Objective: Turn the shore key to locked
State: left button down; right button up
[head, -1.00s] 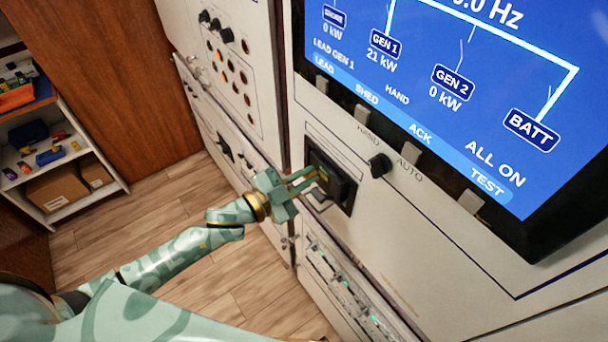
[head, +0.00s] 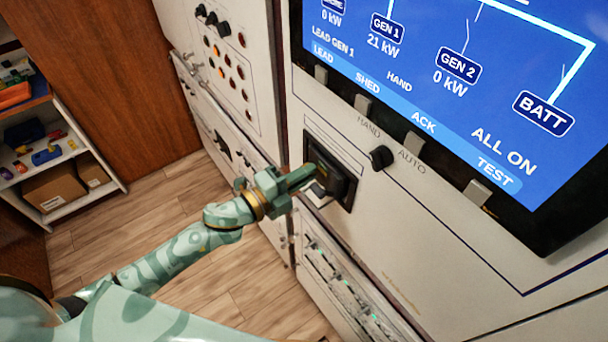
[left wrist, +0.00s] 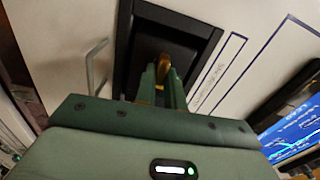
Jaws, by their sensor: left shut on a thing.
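A black framed switch unit (head: 345,190) is set in the pale cabinet front below the screen. My left gripper (head: 312,178) is at its face, with the fingers close together. In the left wrist view the fingers (left wrist: 163,88) are shut on a small brass-coloured piece, which I take for the shore key (left wrist: 163,64), in front of the dark unit (left wrist: 190,42). The fingers hide most of the key, so I cannot read its position. My right gripper is not in view.
A black knob (head: 382,157) between HAND and AUTO sits right of the unit. A large screen (head: 450,80) overhangs above. A bent metal handle (left wrist: 93,66) stands left of the unit in the wrist view. A shelf (head: 60,160) is far left; floor between is clear.

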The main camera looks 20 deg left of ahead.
pick_arm(q)
jog(key=shift+f+m, duration=0.15)
jog(key=shift+m, duration=0.35)
jog(key=c, duration=1.5)
grip_release()
jog(key=shift+s, duration=0.1)
jog(key=b+v, duration=0.3)
jog(key=v, duration=1.3)
jog(key=shift+s+a, duration=0.1)
